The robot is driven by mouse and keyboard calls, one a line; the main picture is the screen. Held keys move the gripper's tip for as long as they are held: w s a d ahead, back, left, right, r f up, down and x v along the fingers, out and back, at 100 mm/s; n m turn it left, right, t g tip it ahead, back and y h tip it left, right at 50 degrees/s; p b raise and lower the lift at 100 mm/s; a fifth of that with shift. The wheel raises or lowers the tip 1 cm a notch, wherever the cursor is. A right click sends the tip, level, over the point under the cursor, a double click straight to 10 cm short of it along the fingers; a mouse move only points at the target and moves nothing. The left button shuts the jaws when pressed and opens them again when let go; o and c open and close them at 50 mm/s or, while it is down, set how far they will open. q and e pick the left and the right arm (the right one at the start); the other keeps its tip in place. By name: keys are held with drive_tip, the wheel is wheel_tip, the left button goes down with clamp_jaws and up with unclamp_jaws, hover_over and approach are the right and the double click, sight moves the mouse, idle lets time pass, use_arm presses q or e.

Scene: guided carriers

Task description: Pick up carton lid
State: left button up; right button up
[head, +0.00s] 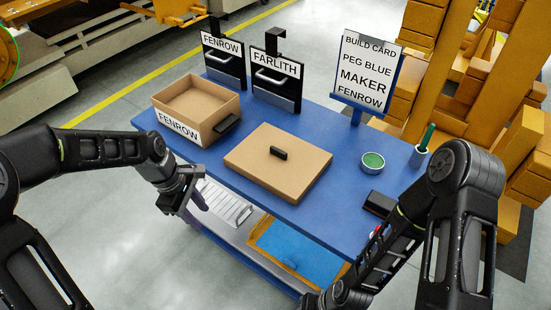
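The carton lid (262,180) is a flat brown cardboard piece with a small black handle (279,154) on top. It lies on the blue table near the middle. The open carton (160,108), marked FENROW, stands behind it to the left, with a dark block at its right front corner. My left gripper (192,207) is at the table's front left edge, left of the lid and apart from it; its finger gap is not clear. My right arm reaches in at the lower right, and its gripper is cut off or hidden at the bottom edge.
Two panels with handles, FENROW (223,61) and FARLITH (277,83), stand at the back. A build card (368,68) reads PEG BLUE, MAKER FENROW. A round green-filled dish (372,162) and a cup with a green peg (418,156) sit right. A lower shelf holds a blue tray (290,250).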

use_arm(q)
drive_tip(key=s+d+f+m+h, duration=0.1)
drive_tip(key=s+d+f+m, duration=0.25)
drive_tip(key=f, duration=0.35)
drive_tip(key=s+d+f+m, duration=0.3)
drive_tip(key=d+f, duration=0.2)
drive_tip(key=f, duration=0.2)
drive_tip(key=s+d+f+m+b, duration=0.1)
drive_tip(key=s+d+f+m, duration=0.3)
drive_tip(key=s+f+m, duration=0.3)
drive_tip(key=s+f, duration=0.2)
drive_tip(key=s, duration=0.3)
drive_tip(key=shift+s+f, duration=0.35)
drive_tip(key=shift+f, duration=0.05)
